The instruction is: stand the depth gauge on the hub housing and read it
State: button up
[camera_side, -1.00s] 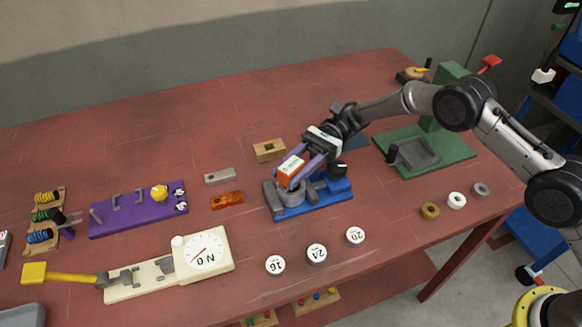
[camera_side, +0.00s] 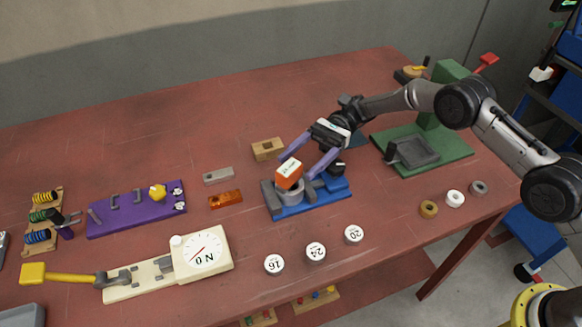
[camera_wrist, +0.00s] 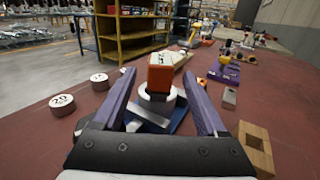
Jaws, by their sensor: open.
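The depth gauge (camera_side: 289,174) is an orange block with a white display on top. It stands upright on the grey round hub housing (camera_side: 290,192), which sits in a blue fixture (camera_side: 318,203). The display shows small dark characters that I cannot read. In the wrist view the gauge (camera_wrist: 160,76) stands on the ring-shaped housing (camera_wrist: 158,101), straight ahead between my fingers. My gripper (camera_side: 304,157) has its purple fingers spread wide, with a clear gap on each side of the gauge in the wrist view.
A wooden block with a square hole (camera_side: 268,150) lies behind the fixture. White discs marked 16 (camera_side: 274,264), 24 (camera_side: 316,251) and 20 (camera_side: 353,235) lie in front. A cream dial device (camera_side: 204,252) and purple board (camera_side: 137,208) are left. Open table lies behind.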

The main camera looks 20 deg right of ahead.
jog(key=v, duration=0.9)
jog(key=shift+w+d+r, duration=0.1)
jog(key=shift+d+r, duration=0.1)
jog(key=shift+d, duration=0.15)
